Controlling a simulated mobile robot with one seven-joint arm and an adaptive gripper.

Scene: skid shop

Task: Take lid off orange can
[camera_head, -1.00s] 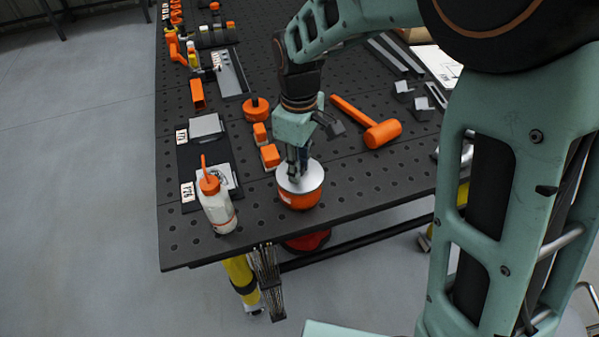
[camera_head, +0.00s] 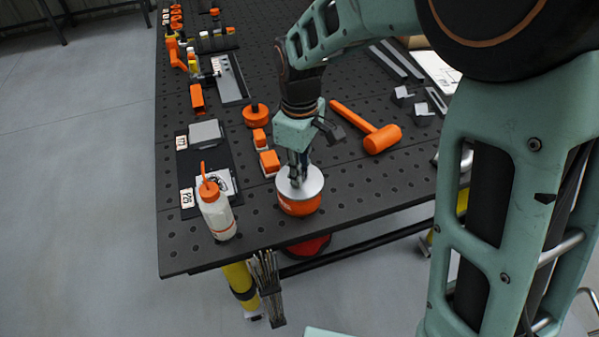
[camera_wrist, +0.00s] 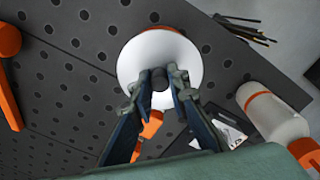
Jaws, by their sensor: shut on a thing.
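The orange can (camera_head: 298,206) stands upright near the front edge of the dark perforated table. Its round pale lid (camera_head: 312,184) covers its top; I cannot tell whether a small gap separates them. My gripper (camera_head: 296,181) points down from above, at the lid's centre. In the wrist view the lid (camera_wrist: 133,66) is a white disc, and my gripper's fingers (camera_wrist: 160,88) are shut on its dark knob (camera_wrist: 160,98). A little of the can's orange side (camera_wrist: 168,29) shows past the lid's rim.
A white bottle with an orange spout (camera_head: 217,212) stands left of the can, near the table's corner. Orange blocks (camera_head: 269,162) lie just behind it. An orange mallet (camera_head: 382,139) lies to the right. Bare table (camera_head: 370,185) is free right of the can.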

